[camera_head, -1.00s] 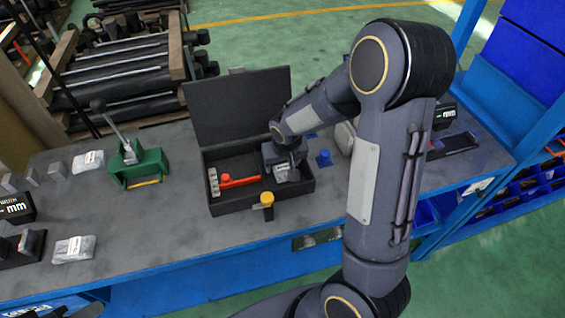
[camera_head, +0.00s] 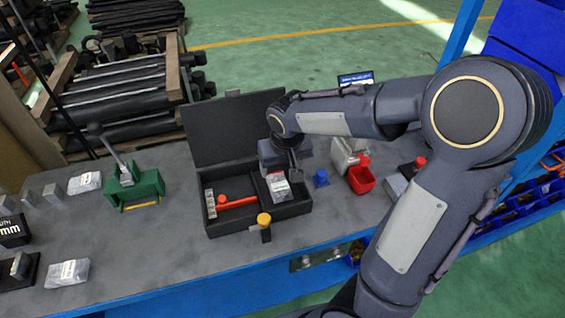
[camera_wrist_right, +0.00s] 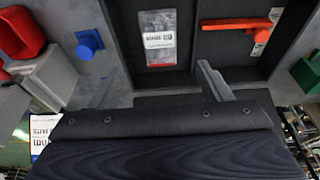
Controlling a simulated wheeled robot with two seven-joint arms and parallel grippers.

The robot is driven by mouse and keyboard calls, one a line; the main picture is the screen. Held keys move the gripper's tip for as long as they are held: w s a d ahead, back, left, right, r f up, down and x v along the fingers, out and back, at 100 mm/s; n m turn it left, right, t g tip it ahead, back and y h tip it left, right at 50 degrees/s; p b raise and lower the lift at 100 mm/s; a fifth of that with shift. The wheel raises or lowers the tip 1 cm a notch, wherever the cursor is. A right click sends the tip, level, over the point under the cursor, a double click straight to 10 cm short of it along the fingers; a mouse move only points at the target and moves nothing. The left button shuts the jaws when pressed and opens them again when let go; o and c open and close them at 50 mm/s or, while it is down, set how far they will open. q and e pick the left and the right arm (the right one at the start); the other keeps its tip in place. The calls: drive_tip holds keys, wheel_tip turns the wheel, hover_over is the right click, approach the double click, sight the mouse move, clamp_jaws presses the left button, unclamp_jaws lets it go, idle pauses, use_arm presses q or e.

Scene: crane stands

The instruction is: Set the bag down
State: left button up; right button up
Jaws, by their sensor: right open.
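A clear bag with a white label (camera_head: 279,187) lies in the right compartment of the open black case (camera_head: 234,228). In the right wrist view the bag (camera_wrist_right: 158,40) lies flat on the compartment floor, apart from the gripper. My right gripper (camera_head: 285,162) is open and empty, just above and behind the bag at the case's back edge. One of its fingers shows in the right wrist view; the other is hard to make out. My left gripper is not in view.
A red-handled tool (camera_head: 236,203) lies in the case's left compartment. The case lid (camera_head: 232,128) stands open behind. A green vise (camera_head: 134,188) stands left.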

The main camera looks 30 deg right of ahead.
drive_tip(key=s+a+r+t+y, duration=0.1)
drive_tip(key=s+a+r+y, duration=0.1)
drive_tip(key=s, duration=0.7)
drive_tip(key=s+a+r+n+t+y, duration=0.1)
drive_tip(key=s+a+r+y, duration=0.1)
drive_tip(key=s, duration=0.8)
drive_tip(key=a+r, duration=0.1)
drive_tip(key=a, duration=0.1)
drive_tip(key=shift+s+a+y, duration=0.25)
drive_tip(key=shift+a+y, duration=0.05)
drive_tip(key=shift+a, duration=0.1)
